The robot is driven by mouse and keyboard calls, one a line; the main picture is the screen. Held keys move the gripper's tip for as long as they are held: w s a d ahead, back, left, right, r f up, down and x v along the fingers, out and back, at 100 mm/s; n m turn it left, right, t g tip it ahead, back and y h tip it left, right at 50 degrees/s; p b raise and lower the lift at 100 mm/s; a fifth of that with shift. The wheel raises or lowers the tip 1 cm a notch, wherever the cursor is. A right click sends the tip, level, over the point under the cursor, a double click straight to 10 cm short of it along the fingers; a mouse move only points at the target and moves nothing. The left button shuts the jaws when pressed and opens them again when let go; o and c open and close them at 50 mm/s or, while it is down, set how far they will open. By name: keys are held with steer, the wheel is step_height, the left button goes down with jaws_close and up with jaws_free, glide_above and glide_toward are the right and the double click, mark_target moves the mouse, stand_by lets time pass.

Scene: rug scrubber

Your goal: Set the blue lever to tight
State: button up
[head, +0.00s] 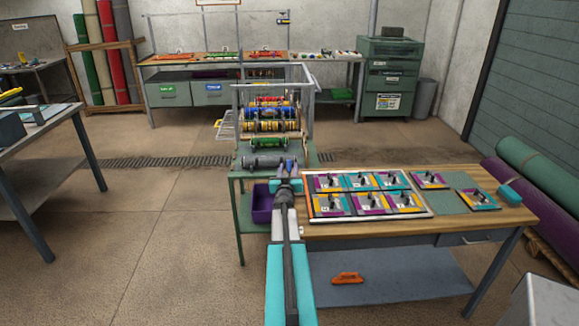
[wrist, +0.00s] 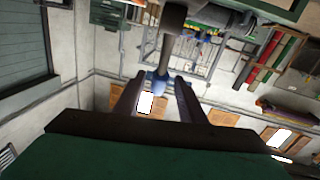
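The blue lever shows as a small blue tip (head: 291,163) on the front of the green-framed scrubber machine (head: 240,177) in the head view. In the wrist view it is a dark rod ending in a blue knob (wrist: 160,82). My gripper (head: 287,169) is at the lever, with my arm reaching in from below. In the wrist view my gripper (wrist: 157,88) is open, with one dark finger on each side of the knob. Gaps show beside the knob; I cannot tell whether either finger touches it. The lever's markings and its setting cannot be read.
A wooden bench (head: 480,215) with a tray of patterned tiles (head: 430,208) stands close to the right of my arm. A purple bin (head: 262,204) sits below the machine's front. Brushes and rollers (head: 270,126) fill the machine's frame. Open floor (head: 170,220) lies to the left.

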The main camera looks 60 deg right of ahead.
steer(key=shift+x, duration=0.85)
steer(key=shift+c, duration=0.2)
jaws_close()
